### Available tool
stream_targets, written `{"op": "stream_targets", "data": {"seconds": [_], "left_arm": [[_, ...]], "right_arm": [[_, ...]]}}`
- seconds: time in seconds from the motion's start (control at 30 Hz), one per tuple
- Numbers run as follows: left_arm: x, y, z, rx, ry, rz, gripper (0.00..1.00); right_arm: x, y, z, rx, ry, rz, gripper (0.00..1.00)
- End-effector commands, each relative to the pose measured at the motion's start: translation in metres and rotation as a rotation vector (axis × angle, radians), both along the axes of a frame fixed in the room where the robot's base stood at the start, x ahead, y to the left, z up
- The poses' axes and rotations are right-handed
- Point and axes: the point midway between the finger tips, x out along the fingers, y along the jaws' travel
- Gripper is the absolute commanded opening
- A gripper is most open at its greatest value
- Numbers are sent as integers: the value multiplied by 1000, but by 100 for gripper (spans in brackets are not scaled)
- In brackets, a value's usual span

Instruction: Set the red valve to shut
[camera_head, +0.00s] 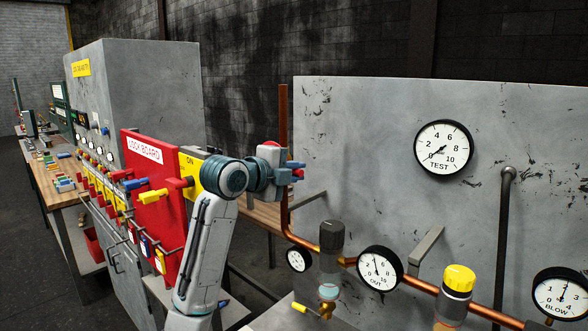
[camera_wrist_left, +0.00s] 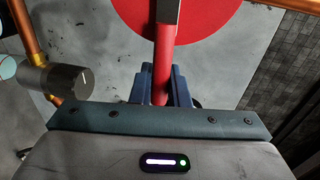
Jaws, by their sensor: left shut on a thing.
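The red valve shows in the left wrist view as a red lever (camera_wrist_left: 163,62) in front of a large red disc (camera_wrist_left: 205,18). My left gripper (camera_wrist_left: 163,88) has its blue fingers on both sides of the red lever and is shut on it. In the head view my left gripper (camera_head: 297,172) is beside the upright copper pipe, with only a small red part (camera_head: 299,174) showing between its fingers. My wrist and gripper hide most of the valve there. The lever's setting marks cannot be read. My right gripper is not in view.
A red lock board (camera_head: 150,215) with several padlocks stands left of my arm. The copper pipe (camera_head: 284,120) runs down and right past a dark knob (camera_head: 331,237), a gauge (camera_head: 380,268) and a yellow knob (camera_head: 460,278). A grey panel (camera_head: 380,150) stands behind.

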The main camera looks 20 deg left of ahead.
Motion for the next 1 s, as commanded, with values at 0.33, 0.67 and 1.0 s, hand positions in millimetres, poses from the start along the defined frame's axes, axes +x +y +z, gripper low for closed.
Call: {"op": "stream_targets", "data": {"seconds": [0.33,0.67,1.0], "left_arm": [[0,0,-5,44,-13,-2,0],[0,0,-6,44,-11,-1,21],[0,0,-5,43,-14,-1,35]], "right_arm": [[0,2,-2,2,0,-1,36],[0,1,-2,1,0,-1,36],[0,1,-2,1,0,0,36]]}}
